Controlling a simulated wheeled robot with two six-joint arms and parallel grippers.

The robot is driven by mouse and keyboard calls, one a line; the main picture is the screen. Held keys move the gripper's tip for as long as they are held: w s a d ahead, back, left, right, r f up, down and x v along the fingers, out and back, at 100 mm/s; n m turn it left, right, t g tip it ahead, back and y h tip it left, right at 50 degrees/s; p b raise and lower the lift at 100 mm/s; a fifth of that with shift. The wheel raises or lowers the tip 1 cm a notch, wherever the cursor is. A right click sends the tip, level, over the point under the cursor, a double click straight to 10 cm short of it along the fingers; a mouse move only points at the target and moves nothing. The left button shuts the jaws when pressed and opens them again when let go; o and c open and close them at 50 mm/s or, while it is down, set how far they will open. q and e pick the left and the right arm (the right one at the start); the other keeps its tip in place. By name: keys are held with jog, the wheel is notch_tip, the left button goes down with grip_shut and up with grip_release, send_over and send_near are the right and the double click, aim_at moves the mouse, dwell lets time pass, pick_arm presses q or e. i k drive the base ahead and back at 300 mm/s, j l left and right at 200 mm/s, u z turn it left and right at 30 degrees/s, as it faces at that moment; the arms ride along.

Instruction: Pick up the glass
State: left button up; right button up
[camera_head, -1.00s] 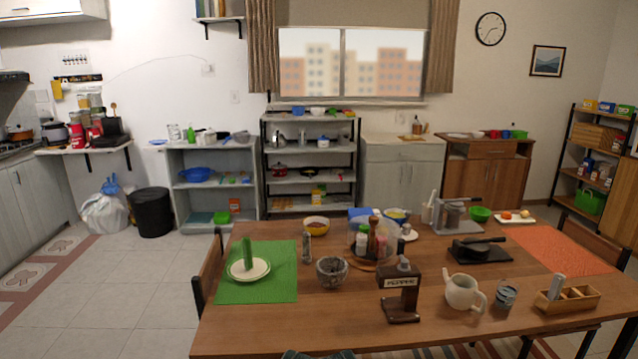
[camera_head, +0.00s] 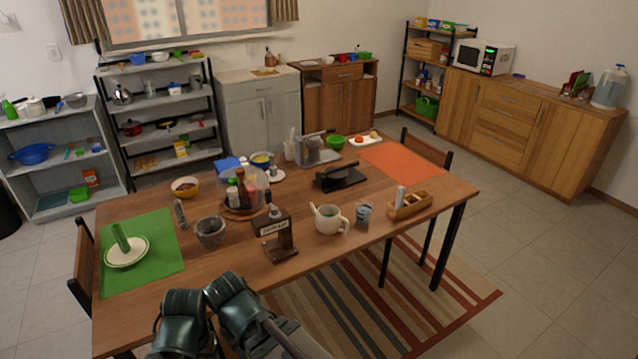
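A small grey-blue, see-through cup that looks like the glass (camera_head: 363,214) stands on the wooden table (camera_head: 330,262), between a white teapot (camera_head: 331,220) and a wooden divided box (camera_head: 411,206). A thin handle seems to arch over it; at this size I cannot be sure. Dark green links of my arm show at the bottom, in front of the table's near edge. Neither gripper's fingers are in view, and nothing touches the cup.
A pepper dispenser (camera_head: 275,239), a stone mortar (camera_head: 210,232) and a round rack of spice bottles (camera_head: 237,197) stand left of the teapot. A green mat with a plate (camera_head: 127,252) lies at the left. Wooden chairs stand at both table ends.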

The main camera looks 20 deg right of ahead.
aim_at(364, 207)
jog(key=z, duration=1.45)
jog(key=i+l, duration=0.55)
jog(key=l, duration=0.15)
jog(key=i+l, duration=0.5)
jog(key=l, duration=0.2)
jog(key=z, duration=0.05)
